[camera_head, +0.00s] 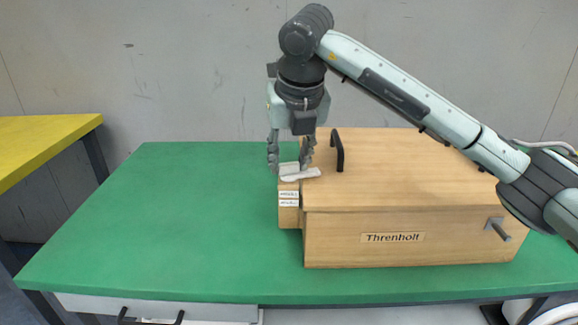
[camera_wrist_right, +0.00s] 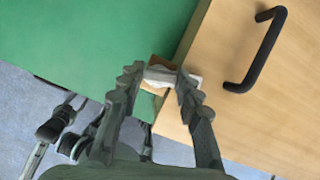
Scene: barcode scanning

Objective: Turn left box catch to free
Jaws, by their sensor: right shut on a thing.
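A wooden box (camera_head: 400,235) marked "Threnholf" sits on the green table, with a black handle (camera_head: 338,150) on its lid. At its left side a small wooden block with two white labels (camera_head: 288,198) carries a light grey catch (camera_head: 302,174), the left one. My right gripper (camera_head: 289,164) points down over it, its fingers on either side of the catch, shut on it. In the right wrist view the catch (camera_wrist_right: 160,76) lies between the fingertips (camera_wrist_right: 160,72), and part of it is hidden. My left gripper is not in view.
A grey lever (camera_head: 498,229) sticks out of the box front at the right. The green table (camera_head: 150,220) is clear to the left. A yellow table (camera_head: 45,140) stands at the far left. A drawer with a black handle (camera_head: 150,316) is below the front edge.

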